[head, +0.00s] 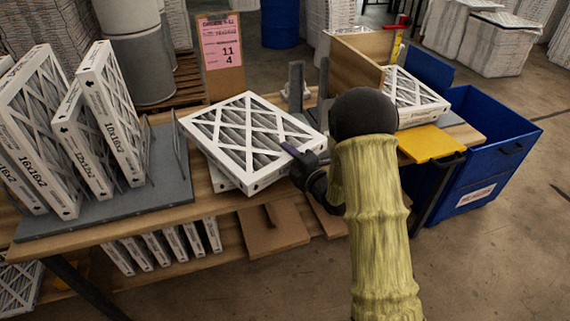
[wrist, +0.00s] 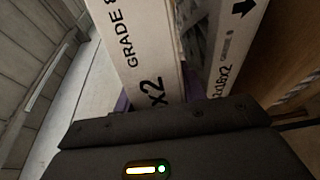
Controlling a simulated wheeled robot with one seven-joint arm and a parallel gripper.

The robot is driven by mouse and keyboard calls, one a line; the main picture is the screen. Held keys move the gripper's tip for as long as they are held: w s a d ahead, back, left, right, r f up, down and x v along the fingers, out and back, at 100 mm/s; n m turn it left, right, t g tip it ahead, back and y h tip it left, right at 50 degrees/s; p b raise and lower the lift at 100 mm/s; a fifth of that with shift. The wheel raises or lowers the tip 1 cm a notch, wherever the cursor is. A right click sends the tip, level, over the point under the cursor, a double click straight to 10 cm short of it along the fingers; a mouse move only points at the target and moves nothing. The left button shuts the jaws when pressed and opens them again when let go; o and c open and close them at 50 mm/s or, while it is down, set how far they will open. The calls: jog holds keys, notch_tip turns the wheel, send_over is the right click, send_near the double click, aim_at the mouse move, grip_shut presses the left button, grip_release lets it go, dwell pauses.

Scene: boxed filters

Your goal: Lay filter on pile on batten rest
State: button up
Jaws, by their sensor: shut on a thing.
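My gripper (head: 307,164) is shut on the near right edge of a white-framed pleated filter (head: 250,135). The held filter is nearly level, slightly tilted, over the middle of the bench. Another filter's white edge (head: 219,178) shows beneath it at the left; whether the two touch is unclear. The batten rest is mostly hidden under the filters. In the wrist view the held filter's printed edge (wrist: 138,50) is close to the jaws, with a second printed filter edge (wrist: 235,50) beside it. The fingertips are largely hidden behind the gripper body.
Upright filters (head: 112,115) stand in a grey rack (head: 95,211) at the left. A pink order card (head: 222,42) stands behind. At the right are a wooden box (head: 357,62), another filter (head: 413,97), a yellow plate (head: 430,144) and a blue bin (head: 490,150).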

jog(key=shift+f, duration=0.1)
jog(key=shift+f, duration=2.15)
jog(key=o, duration=1.1)
jog(key=shift+s+d+r, duration=0.1)
jog(key=shift+r, duration=0.05)
jog(key=b+v, duration=0.2)
jog(key=v, duration=0.9)
jog(key=shift+s+d, duration=0.2)
jog(key=shift+s, duration=0.15)
jog(key=shift+w, duration=0.1)
